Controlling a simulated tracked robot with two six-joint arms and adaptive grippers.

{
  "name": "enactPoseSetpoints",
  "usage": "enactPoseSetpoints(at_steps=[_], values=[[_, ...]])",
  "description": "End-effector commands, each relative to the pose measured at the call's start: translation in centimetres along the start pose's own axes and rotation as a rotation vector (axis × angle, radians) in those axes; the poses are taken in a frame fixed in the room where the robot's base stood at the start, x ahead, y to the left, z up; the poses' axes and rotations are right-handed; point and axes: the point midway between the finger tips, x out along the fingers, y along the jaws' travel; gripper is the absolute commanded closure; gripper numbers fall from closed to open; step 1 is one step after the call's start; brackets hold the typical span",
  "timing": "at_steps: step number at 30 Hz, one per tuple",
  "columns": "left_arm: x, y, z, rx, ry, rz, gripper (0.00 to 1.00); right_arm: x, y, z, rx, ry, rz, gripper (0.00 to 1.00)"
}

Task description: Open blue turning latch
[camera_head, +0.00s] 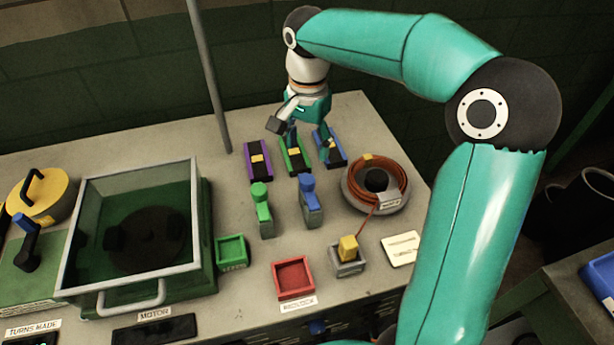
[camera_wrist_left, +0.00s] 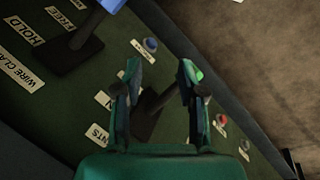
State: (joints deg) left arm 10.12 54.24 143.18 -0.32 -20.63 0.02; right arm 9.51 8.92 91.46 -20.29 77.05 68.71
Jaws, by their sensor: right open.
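Several blue parts show, and I cannot tell for sure which one is the turning latch. In the head view, a blue-topped upright piece (camera_head: 310,200) stands mid-bench, a blue-edged block (camera_head: 331,150) lies at the back, and a small blue knob (camera_head: 317,327) sits on the bench front. My right gripper (camera_head: 300,134) is open over the back blocks, with one finger near the blue-edged and green blocks; contact is unclear. My left gripper (camera_wrist_left: 160,72) is open over a dark green panel in the left wrist view, apparently holding nothing.
A glass-lidded box (camera_head: 138,287) fills the bench's left. A cable coil (camera_head: 375,185), a red tray (camera_head: 293,278) and a green tray (camera_head: 232,250) lie around the middle. A pole (camera_head: 208,75) rises behind. The left wrist panel has labels (camera_wrist_left: 22,72) and coloured buttons (camera_wrist_left: 222,119).

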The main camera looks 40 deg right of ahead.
Motion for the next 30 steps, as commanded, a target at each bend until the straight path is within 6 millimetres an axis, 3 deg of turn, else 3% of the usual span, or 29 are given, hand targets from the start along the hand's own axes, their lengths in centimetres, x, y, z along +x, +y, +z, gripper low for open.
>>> enactPoseSetpoints(at_steps=[9,15,28,30], values=[[-0.1,0.0,0.0,0.0,0.0,0.0,0.6,6.8,0.0,0.1,-0.003,-0.002,0.005,0.36],[-0.2,0.1,0.0,0.0,0.0,0.0,0.6,9.5,-0.1,0.1,-0.003,-0.001,0.002,0.36],[-0.3,0.1,0.0,0.0,0.0,0.0,0.6,10.6,-0.2,0.1,-0.005,0.001,-0.001,0.36],[-0.3,0.1,0.0,0.0,0.0,0.0,0.6,10.6,-0.2,0.1,-0.005,0.001,-0.001,0.44]])
